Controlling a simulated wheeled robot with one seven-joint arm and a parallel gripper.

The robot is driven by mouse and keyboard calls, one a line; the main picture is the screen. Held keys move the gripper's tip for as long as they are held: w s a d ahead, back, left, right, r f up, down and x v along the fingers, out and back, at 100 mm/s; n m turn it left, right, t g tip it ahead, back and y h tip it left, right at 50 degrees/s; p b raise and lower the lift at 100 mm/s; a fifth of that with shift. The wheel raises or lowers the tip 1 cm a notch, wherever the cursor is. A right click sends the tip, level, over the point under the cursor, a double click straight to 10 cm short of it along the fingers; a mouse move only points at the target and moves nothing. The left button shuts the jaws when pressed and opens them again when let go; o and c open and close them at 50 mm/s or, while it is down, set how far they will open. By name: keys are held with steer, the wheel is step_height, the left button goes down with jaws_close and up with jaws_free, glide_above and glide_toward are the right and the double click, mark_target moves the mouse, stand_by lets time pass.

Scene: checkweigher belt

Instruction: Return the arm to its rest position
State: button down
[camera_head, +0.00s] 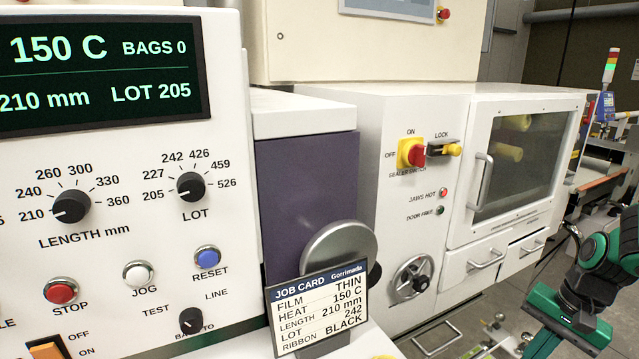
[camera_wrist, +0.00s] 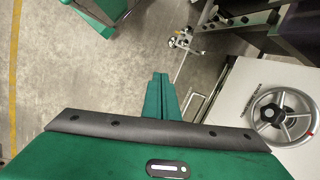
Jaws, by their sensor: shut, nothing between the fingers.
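My gripper (camera_wrist: 160,78) is shut in the wrist view, its two green fingers together with nothing between them. They point out over the grey floor, apart from the machine. In the head view my green and black arm (camera_head: 600,265) hangs at the lower right, in front of the machine's right end and touching nothing that I can see. The gripper's tip there is near the bottom edge and is hard to make out.
The white sealer cabinet (camera_head: 375,180) with a shut windowed door (camera_head: 520,160) stands left of my arm. Its handwheel (camera_head: 412,278) also shows in the wrist view (camera_wrist: 283,115), right of my fingers. A control panel (camera_head: 120,220) and job card (camera_head: 318,308) are farther left.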

steer(key=s+r+n+h, duration=0.2)
steer(key=s+r+n, duration=0.1)
steer(key=s+r, duration=0.6)
steer(key=s, duration=0.4)
steer(key=shift+n+g, duration=0.4)
steer(key=shift+s+a+r, duration=0.1)
steer(key=shift+w+f+h, duration=0.25)
steer(key=shift+w+h, duration=0.05)
steer(key=shift+w, duration=0.3)
